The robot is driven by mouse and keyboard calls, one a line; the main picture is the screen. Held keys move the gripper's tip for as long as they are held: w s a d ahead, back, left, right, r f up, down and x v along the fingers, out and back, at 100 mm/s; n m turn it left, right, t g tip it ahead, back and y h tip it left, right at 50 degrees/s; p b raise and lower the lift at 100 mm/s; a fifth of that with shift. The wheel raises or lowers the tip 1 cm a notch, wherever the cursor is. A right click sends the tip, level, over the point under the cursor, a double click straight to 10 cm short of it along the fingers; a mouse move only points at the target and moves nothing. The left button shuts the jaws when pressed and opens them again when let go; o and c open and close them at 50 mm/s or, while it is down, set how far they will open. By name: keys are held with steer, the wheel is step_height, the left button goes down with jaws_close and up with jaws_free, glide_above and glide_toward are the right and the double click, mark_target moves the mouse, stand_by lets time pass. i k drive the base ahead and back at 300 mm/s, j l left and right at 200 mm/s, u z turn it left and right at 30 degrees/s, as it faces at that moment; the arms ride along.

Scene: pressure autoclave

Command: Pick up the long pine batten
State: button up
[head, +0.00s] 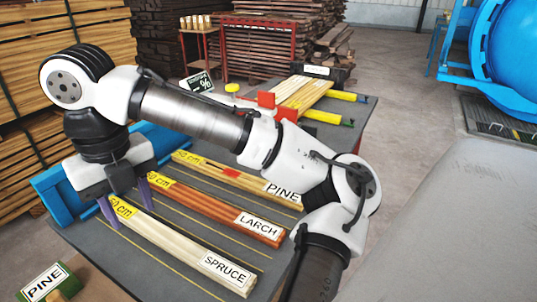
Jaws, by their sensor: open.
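The pale batten labelled PINE (255,184) lies on the dark table, farthest back of three labelled rows. It has a yellow cm tag at its left end, and a red piece shows on it near its middle. My arm passes over the area behind it and hides part of its right end. My gripper (127,203) points down with its purple fingers apart, at the left end of the batten labelled SPRUCE (180,238). The fingers appear on either side of that end; I cannot tell if they touch it. The gripper is away from the pine row, to its front left.
The reddish LARCH batten (205,203) lies between the spruce and pine rows. More pale boards (303,92) and red blocks lie at the table's back. A blue rail (55,190) edges the left side.

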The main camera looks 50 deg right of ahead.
mark_target(266, 190)
steer(key=z, duration=1)
